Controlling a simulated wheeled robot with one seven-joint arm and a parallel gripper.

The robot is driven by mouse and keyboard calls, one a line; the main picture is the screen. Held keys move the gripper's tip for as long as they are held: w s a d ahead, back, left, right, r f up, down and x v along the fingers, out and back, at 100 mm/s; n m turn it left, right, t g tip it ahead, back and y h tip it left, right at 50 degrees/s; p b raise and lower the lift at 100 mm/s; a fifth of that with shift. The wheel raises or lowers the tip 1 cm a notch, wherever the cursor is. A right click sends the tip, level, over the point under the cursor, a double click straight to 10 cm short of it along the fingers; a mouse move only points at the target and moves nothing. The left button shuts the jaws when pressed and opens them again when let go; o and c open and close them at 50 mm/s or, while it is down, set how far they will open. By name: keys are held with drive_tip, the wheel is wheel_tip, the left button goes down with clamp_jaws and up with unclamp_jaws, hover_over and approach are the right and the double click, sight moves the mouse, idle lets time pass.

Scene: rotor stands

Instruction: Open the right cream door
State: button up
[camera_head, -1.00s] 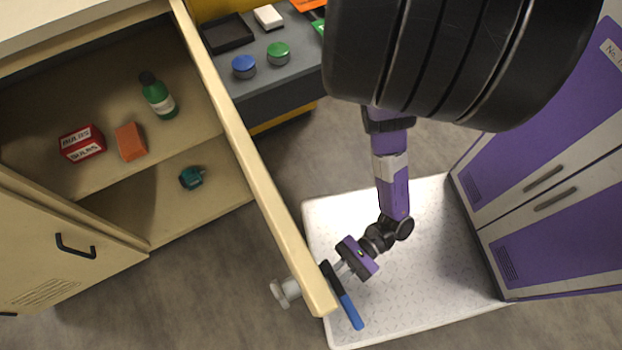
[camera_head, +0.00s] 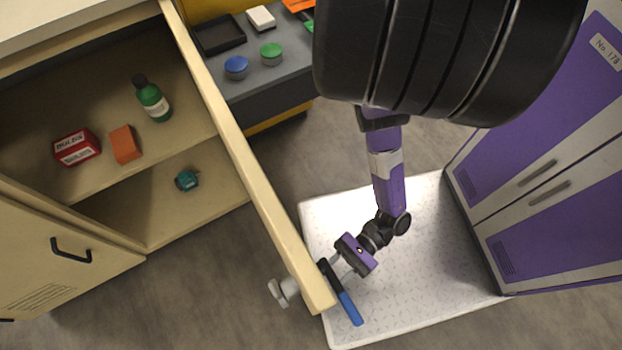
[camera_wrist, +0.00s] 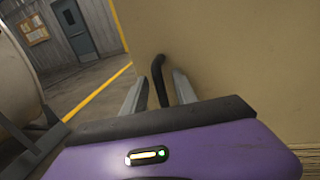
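The right cream door (camera_head: 245,160) stands swung wide open and shows mostly as its long top edge in the head view. Its outer face (camera_wrist: 230,50) fills the right of the wrist view. Its black handle (camera_wrist: 158,82) stands between the two grey fingers of my gripper (camera_wrist: 159,75). Narrow gaps show on both sides of the handle, so the fingers are around it and look apart from it.
The open cabinet shelves hold a green bottle (camera_head: 152,100), a red box (camera_head: 77,147), an orange block (camera_head: 125,144) and a teal item (camera_head: 187,180). Purple lockers (camera_head: 540,150) stand at right. A grey bench (camera_head: 290,83) is behind the door.

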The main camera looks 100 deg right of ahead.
drive_tip(key=v, duration=0.7)
drive_tip(key=shift+s, duration=0.2)
drive_tip(key=shift+d, duration=0.1)
